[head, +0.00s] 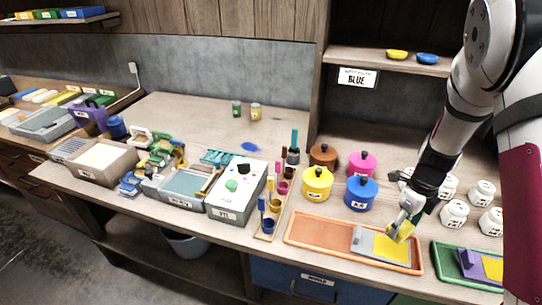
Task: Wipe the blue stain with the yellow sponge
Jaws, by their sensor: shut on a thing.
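The blue stain (249,147) is a small dark-blue patch on the bare counter behind the white-topped vat. My gripper (404,226) is at the right, over the right end of the orange tray. It is shut on a small yellow block, which looks like the yellow sponge (399,233); the fingers hide part of it. Below it in the tray lies a grey frame with a yellow sheet (391,250). I cannot tell if the sponge touches it. My gripper is far to the right of the stain and nearer the front edge.
Yellow (317,184), blue (361,193), brown and pink lidded pots stand between my gripper and the stain. A brush rack (272,215) and the white-topped vat (238,190) stand left of them. White jars (454,214) are at the right. Counter around the stain is mostly clear.

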